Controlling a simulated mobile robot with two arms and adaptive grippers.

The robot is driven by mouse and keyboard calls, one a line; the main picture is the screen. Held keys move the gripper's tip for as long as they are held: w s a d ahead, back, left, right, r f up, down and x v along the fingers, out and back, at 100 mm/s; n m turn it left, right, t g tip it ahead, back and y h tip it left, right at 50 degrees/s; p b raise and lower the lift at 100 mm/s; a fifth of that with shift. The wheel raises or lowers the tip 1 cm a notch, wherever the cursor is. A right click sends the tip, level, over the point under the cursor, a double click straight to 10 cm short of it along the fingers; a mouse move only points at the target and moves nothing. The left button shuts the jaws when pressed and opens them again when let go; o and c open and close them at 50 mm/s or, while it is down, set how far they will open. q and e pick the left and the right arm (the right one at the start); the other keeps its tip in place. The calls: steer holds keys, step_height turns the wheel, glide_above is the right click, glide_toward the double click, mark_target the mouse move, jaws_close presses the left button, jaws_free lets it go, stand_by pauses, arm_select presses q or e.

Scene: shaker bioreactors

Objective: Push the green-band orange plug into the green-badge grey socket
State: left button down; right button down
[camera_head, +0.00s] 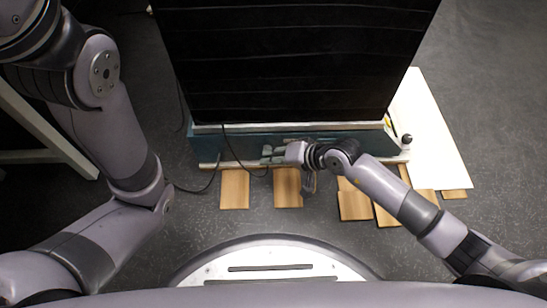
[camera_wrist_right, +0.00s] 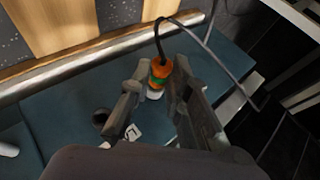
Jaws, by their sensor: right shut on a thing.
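The orange plug (camera_wrist_right: 159,68) with a green band and a pale tip is between the fingers of my right gripper (camera_wrist_right: 158,84) in the right wrist view. The gripper is shut on it, and a dark cable loops from its back end. The plug is apart from this opening. In the head view, my right gripper (camera_head: 272,152) is at the teal front of the black cabinet. My left gripper is not in view.
The black cabinet (camera_head: 290,60) stands on a teal base (camera_head: 225,145) with a pale rail along its front. Several wooden boards (camera_head: 235,188) lie on the floor before it. A white panel (camera_head: 432,135) is at right. Cables (camera_head: 233,150) hang over the base.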

steer(key=shift+w+b, duration=0.35)
steer(key=shift+w, duration=0.1)
stand_by(0.7)
steer(key=c, duration=1.4)
jaws_free()
steer(key=shift+c, duration=0.2)
steer(key=shift+r, duration=0.1)
steer(key=v, duration=1.2)
